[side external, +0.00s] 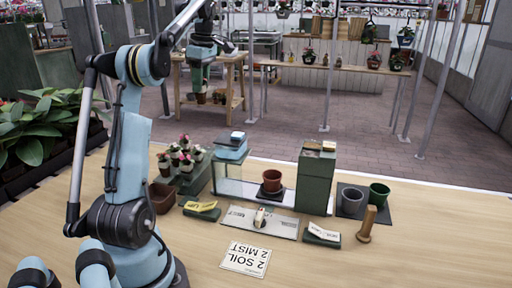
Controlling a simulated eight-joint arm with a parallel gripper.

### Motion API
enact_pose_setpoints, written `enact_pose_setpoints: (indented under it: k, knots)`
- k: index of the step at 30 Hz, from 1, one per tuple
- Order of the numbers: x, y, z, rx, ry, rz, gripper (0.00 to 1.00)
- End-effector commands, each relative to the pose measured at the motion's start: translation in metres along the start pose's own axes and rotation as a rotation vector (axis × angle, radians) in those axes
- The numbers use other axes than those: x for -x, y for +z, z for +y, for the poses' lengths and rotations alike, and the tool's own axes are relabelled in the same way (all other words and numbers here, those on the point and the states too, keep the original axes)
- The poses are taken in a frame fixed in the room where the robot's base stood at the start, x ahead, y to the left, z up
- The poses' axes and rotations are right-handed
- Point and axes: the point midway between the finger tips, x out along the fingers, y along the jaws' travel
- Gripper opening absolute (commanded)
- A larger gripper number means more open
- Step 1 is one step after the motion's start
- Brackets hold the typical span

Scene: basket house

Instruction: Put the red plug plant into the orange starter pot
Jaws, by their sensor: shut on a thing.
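My gripper (201,92) hangs at the upper left, high above the far side of the table. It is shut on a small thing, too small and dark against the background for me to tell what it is. Several small plug plants with red, pink and white blooms (186,160) stand in a green holder (198,179) left of centre. I cannot tell whether the red plug plant is among them. The orange-brown starter pot (272,185) stands upright near the middle on a dark square. My gripper is well apart from the pot. The pot's inside looks dark.
A tall green box (316,180) stands right of the pot. A grey pot (350,201) and a green pot (379,194) share a dark mat. A wooden tamper (367,223) stands nearby. The right front table is clear.

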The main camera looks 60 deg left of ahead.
Motion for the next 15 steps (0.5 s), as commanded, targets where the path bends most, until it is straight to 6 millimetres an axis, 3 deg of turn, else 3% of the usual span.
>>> enact_pose_setpoints:
  k: [4,11,15]
  knots:
    - [0.014,0.004,-0.001,-0.01,0.002,0.0,0.02]
    - [0.023,0.06,-0.003,-0.117,0.018,0.0,0.02]
    - [0.031,0.106,-0.012,-0.207,0.032,0.0,0.02]
